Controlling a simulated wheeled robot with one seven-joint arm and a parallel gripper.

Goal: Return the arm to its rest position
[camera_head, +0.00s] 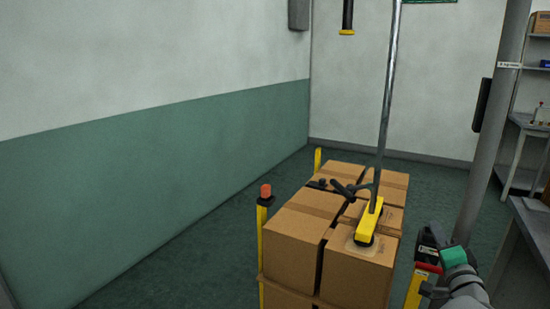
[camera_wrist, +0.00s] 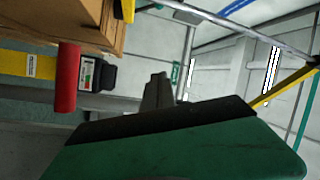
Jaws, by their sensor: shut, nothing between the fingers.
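My gripper (camera_wrist: 158,88) shows in the wrist view as dark grey fingers held together past the edge of a green and black part of my wrist. Nothing shows between the fingers. In the head view my arm enters at the lower right, with its green wrist part (camera_head: 454,257) next to a yellow post (camera_head: 413,293) with a red band and a black labelled box (camera_head: 430,243) on top. In the wrist view the post (camera_wrist: 28,64), a red cylinder (camera_wrist: 67,78) and the black box (camera_wrist: 98,74) are left of the fingers, apart from them in the picture.
Stacked cardboard boxes (camera_head: 295,235) stand left of my arm, with a yellow lifting tool (camera_head: 369,222) on a grey tube over them. A yellow post with a red top (camera_head: 265,191) stands at their left. A grey column (camera_head: 490,140) and tables are at right. Floor at left is clear.

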